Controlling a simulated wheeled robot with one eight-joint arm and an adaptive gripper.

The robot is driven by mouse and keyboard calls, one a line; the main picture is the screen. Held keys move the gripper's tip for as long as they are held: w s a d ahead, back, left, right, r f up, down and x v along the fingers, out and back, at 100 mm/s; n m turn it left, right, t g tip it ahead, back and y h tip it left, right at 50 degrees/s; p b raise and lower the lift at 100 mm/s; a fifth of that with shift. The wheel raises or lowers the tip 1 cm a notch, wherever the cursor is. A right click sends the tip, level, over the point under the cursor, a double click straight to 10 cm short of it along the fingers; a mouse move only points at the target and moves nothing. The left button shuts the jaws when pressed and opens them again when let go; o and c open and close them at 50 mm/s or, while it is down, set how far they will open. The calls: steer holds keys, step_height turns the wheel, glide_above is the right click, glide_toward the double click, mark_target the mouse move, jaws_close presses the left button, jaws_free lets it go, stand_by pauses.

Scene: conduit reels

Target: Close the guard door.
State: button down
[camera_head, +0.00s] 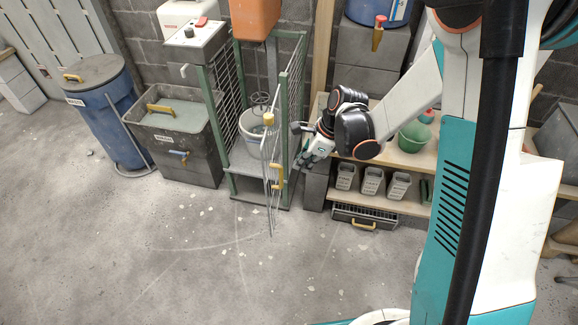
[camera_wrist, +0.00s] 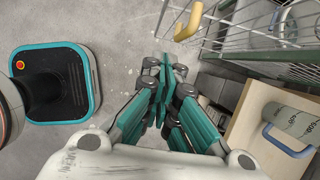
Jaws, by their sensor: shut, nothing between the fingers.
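The guard door (camera_head: 268,205) is a thin wire-mesh panel on the green-framed cage (camera_head: 230,184). It stands open, jutting out from the cage front toward the camera and seen nearly edge-on. Its yellow handle (camera_head: 278,173) faces right; in the wrist view the handle (camera_wrist: 188,22) shows at the top, with mesh beside it. My gripper (camera_head: 299,165) is just right of the door, near handle height. In the wrist view my gripper (camera_wrist: 166,82) has its teal fingers together, empty. A gap shows between the fingertips and the handle; I cannot tell contact elsewhere.
Right of the cage is a wooden shelf (camera_head: 412,158) with grey containers and a green bucket (camera_head: 414,136). A grey bin (camera_head: 178,140) and blue barrel (camera_head: 103,100) stand left. The floor (camera_head: 180,255) in front is clear.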

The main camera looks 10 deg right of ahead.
steer(key=b, duration=0.4)
glide_toward(281, 179)
step_height(281, 179, down, 5)
steer(key=s, duration=0.3)
steer(key=a, duration=0.1)
steer(key=a+b, duration=0.1)
steer(key=a, duration=0.1)
steer(key=shift+w+a, duration=0.35)
steer(key=shift+w, duration=0.05)
steer(key=shift+w+a+r, duration=0.1)
steer(key=shift+w+a, duration=0.05)
steer(key=shift+a, duration=0.2)
steer(key=shift+a, duration=0.1)
